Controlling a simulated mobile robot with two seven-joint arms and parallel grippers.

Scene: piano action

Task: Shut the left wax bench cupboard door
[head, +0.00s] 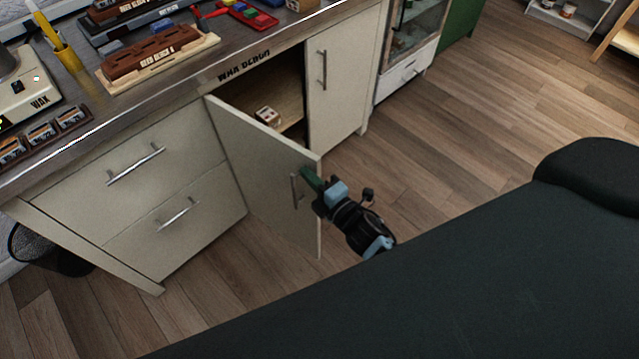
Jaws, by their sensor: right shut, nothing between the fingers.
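The left wax bench cupboard door (262,180) stands open, swung out from its hinge side next to the drawers. Its bar handle (295,190) is near the free edge. My right gripper (311,181) is shut, with its green fingers at the free edge of the door, close to the handle. I cannot tell whether the fingers touch the door. The cupboard opening shows a shelf with a small box (267,116) on it. The right cupboard door (330,80) is shut. My left gripper is not in view.
Drawers (150,205) are left of the open door. A dark padded surface (480,250) fills the lower right. Wooden floor (440,125) lies clear between.

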